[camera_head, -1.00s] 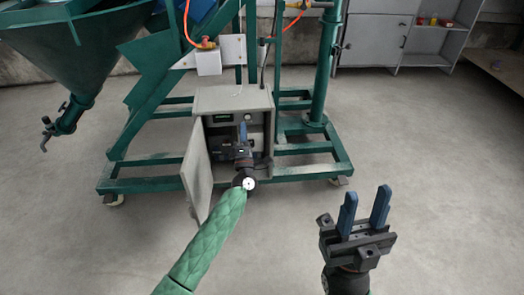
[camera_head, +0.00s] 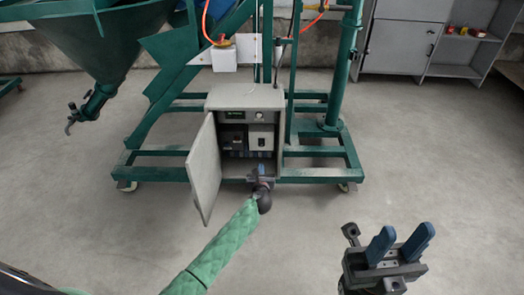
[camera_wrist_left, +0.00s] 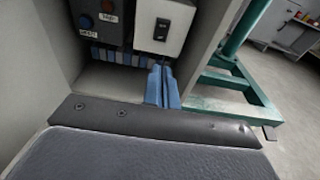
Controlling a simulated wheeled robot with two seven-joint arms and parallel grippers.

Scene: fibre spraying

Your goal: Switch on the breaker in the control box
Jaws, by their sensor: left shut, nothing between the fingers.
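The grey control box (camera_head: 247,98) stands open at the base of the green frame, its door (camera_head: 204,168) swung out to the left. Inside on the right is a pale breaker unit (camera_head: 262,138) with a black switch, which also shows in the left wrist view (camera_wrist_left: 162,29). Whether the switch is on or off I cannot tell. My left gripper (camera_head: 262,169) is in front of the box opening, below the breaker. Its blue fingers (camera_wrist_left: 160,72) are shut together, empty, and appear apart from the switch. My right gripper (camera_head: 402,234) is open and empty at the lower right.
Left of the breaker, dark units with a blue and a red button (camera_wrist_left: 86,22) sit in the box. The green frame's lower beam (camera_head: 318,174) runs right of the box. A grey cabinet (camera_head: 402,45) stands at the back right. The floor in front is clear.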

